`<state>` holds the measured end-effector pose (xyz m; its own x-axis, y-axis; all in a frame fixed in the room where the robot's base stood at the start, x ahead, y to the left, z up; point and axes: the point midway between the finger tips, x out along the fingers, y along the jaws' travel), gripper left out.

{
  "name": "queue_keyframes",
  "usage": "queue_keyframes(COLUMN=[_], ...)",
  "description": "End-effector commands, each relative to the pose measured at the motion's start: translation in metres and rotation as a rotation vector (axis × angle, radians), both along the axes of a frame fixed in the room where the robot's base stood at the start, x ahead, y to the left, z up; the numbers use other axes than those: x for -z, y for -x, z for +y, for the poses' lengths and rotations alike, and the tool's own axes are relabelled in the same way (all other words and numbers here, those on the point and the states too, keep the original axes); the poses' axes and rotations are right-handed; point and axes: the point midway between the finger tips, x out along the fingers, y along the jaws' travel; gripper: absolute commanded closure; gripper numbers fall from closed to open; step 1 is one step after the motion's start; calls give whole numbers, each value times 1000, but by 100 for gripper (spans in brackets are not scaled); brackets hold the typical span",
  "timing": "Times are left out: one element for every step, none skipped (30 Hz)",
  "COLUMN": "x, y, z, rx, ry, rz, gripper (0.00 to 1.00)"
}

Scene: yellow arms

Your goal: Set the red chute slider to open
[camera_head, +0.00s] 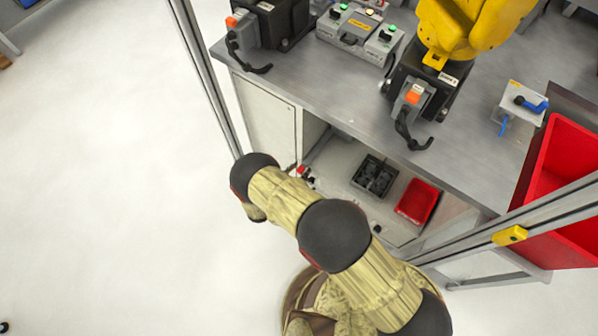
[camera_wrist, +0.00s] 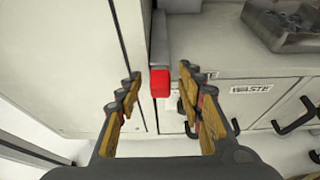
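A red block (camera_wrist: 160,83), which looks like the chute slider's handle, shows in the wrist view at the lower end of a grey upright piece (camera_wrist: 160,45). My gripper (camera_wrist: 159,78) is open, one finger to each side of the red block in the picture. Gaps show between the block and both fingers. How far the block lies beyond the fingertips I cannot tell. In the head view my arm hides the gripper, and I cannot make out the slider clearly there.
A drawer front labelled "WASTE" (camera_wrist: 250,100) with dark handles lies right of the red block. A pale panel (camera_wrist: 75,70) is at left. In the head view, a metal frame post (camera_head: 205,75) stands left of the grey workbench (camera_head: 335,95).

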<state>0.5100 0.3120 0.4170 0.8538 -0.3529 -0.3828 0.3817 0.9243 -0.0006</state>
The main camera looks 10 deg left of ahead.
Motion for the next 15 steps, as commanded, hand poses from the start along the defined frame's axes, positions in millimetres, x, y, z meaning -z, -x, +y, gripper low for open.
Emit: queue_keyframes(x=[0,0,0,0,0,0,0,0,0,0,0,0,0,0,0], y=[0,0,0,0,0,0,0,0,0,0,0,0,0,0,0], z=[0,0,0,0,0,0,0,0,0,0,0,0,0,0,0], rx=[0,0,0,0,0,0,0,0,0,0,0,0,0,0,0], ry=[0,0,0,0,0,0,0,0,0,0,0,0,0,0,0], rz=[0,0,0,0,0,0,0,0,0,0,0,0,0,0,0], gripper=[62,62,62,62,62,64,66,68,70,72,74,76,77,79,81])
